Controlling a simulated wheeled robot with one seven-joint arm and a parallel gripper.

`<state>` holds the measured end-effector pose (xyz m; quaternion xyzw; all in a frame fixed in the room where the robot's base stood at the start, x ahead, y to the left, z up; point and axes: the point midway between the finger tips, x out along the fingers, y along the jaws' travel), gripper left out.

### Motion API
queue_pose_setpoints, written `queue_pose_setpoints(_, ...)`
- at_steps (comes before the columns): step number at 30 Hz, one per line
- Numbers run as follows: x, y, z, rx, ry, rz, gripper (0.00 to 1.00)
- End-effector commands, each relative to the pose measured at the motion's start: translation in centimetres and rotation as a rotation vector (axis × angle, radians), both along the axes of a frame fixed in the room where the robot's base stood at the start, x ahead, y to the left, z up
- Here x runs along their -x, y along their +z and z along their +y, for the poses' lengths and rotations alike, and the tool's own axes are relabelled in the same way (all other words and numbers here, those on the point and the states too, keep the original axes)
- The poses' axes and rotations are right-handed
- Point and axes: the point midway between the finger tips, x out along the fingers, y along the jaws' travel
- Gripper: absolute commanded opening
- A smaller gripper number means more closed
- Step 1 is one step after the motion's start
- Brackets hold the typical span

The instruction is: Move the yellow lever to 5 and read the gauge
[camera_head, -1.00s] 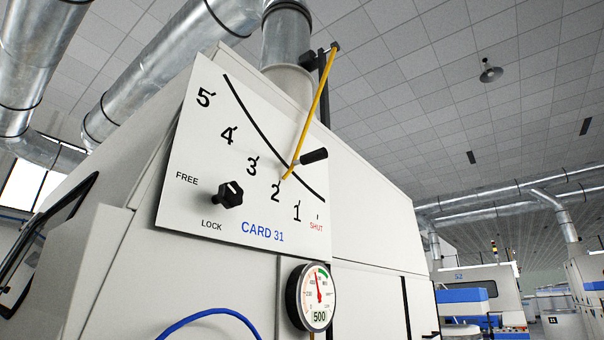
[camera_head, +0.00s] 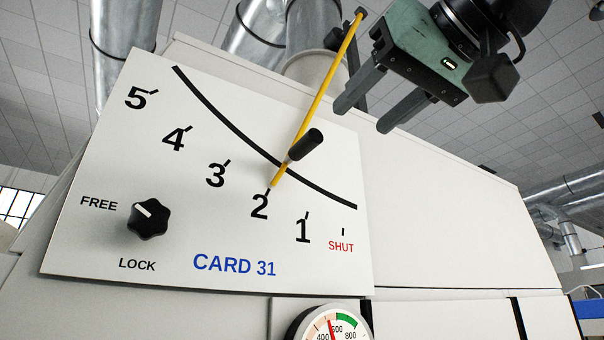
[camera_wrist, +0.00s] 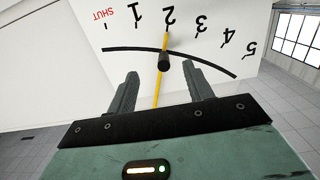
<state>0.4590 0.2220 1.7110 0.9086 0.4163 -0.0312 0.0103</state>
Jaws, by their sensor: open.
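The yellow lever (camera_head: 322,88) slants across the white plate (camera_head: 325,265) of CARD 31, its lower tip just above the 2. Its black handle (camera_head: 306,144) sticks out near the black arc. My gripper (camera_head: 365,115) is open and empty, up and to the right of the handle. In the wrist view, where the plate appears upside down, the handle (camera_wrist: 164,62) shows between and beyond my open fingers (camera_wrist: 161,76). The gauge (camera_head: 330,327) below the plate is cut off by the picture edge; its red needle points up, near 500.
A black knob (camera_head: 148,220) on the plate has its white mark towards FREE, with LOCK below. A dark bracket (camera_head: 358,68) stands behind the lever's top end. Metal ducts (camera_head: 250,35) run overhead. The space in front of the plate looks clear.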

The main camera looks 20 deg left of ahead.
Motion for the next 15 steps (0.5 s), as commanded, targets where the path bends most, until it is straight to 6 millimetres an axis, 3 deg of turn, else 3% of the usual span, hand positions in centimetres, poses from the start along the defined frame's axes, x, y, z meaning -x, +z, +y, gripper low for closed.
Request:
queue_pose_setpoints(1,0.5,1.8,-0.5,-0.027,0.004,-0.019,0.51)
queue_pose_setpoints(4,0.7,3.3,-0.8,-0.051,0.005,-0.036,0.51)
queue_pose_setpoints(8,-0.1,3.7,0.1,-0.054,0.004,-0.037,0.51)
queue_pose_setpoints(15,-3.1,3.6,3.7,-0.052,0.005,-0.036,0.51)
